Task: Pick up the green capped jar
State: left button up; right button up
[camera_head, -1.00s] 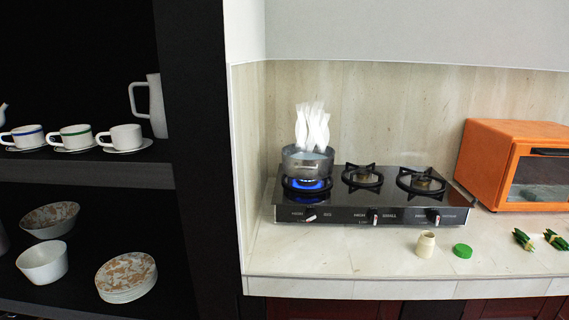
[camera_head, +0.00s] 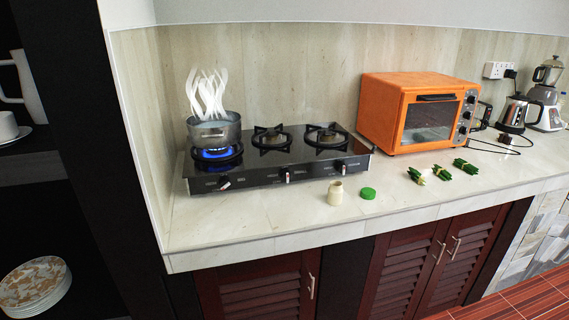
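A small cream jar (camera_head: 335,194) stands upright on the counter in front of the stove in the head view. Its top looks open. Neither of my grippers shows in the head view.
A black gas stove (camera_head: 270,163) carries a steaming pot (camera_head: 214,131) over a lit blue flame at its left burner. An orange oven (camera_head: 418,112) stands to the right. Green bundles (camera_head: 441,172) lie before it. The counter's front strip (camera_head: 260,232) is clear.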

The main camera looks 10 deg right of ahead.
aim_at(335, 194)
jog(key=i+l+u, duration=0.15)
jog(key=l, duration=0.45)
jog(key=i+l+u, duration=0.15)
jog(key=l, duration=0.45)
jog(key=l+u, duration=0.15)
jog(key=l, duration=0.45)
